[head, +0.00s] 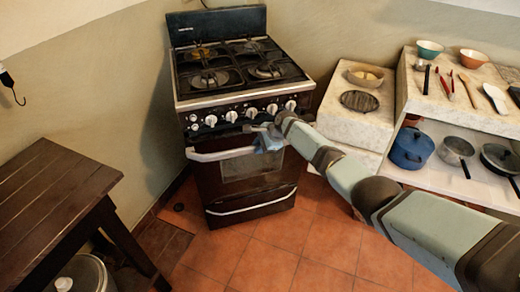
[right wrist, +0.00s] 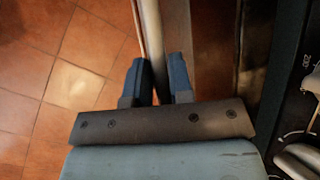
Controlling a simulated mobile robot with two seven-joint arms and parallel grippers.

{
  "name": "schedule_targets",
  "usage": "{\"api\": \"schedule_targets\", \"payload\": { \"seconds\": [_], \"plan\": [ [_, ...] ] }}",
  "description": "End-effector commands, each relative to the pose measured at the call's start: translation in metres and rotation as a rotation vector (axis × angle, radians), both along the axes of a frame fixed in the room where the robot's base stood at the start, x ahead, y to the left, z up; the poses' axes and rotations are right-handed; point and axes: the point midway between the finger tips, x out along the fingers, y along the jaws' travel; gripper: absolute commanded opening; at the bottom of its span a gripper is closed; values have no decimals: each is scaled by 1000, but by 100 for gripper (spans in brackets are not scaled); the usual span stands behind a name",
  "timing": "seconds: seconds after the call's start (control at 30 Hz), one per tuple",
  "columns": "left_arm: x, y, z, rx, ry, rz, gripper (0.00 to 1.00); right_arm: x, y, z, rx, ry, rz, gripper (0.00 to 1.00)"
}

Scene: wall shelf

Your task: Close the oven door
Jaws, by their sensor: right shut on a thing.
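The brown stove has an oven door (head: 245,185) with a window and a pale handle bar (head: 220,154) along its top. The door stands nearly upright; in the right wrist view a dark gap shows between its top edge (right wrist: 205,40) and the knob panel, but I cannot tell how far open it is. My right gripper (head: 268,142) reaches the handle's right part. In the right wrist view its blue fingers (right wrist: 158,82) are on either side of the handle bar (right wrist: 152,45), shut on it. My left gripper is not in view.
Control knobs (head: 231,116) line the stove front above the door. A dark wooden table (head: 50,200) stands at the left, with a pot (head: 82,275) below. White shelving (head: 440,100) with bowls, utensils and pans stands at the right. The tiled floor (head: 310,230) before the oven is clear.

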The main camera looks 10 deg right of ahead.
Motion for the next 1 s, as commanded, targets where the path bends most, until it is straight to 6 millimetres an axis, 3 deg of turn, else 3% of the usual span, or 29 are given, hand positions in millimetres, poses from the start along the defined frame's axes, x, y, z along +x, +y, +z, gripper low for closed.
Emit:
{"api": "schedule_targets", "payload": {
  "seconds": [0.2,0.23,0.3,0.73,1.0],
  "plan": [
    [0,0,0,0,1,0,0,0,0,-1,-1,-1,0,0],
    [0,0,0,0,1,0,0,0,0,-1,-2,0,-1,25],
    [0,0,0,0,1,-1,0,-1,0,-1,-1,0,0,39],
    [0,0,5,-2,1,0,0,-2,-4,5,-1,1,0,39],
    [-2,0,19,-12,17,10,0,-17,-30,50,-2,-2,-1,39]
  ]
}}
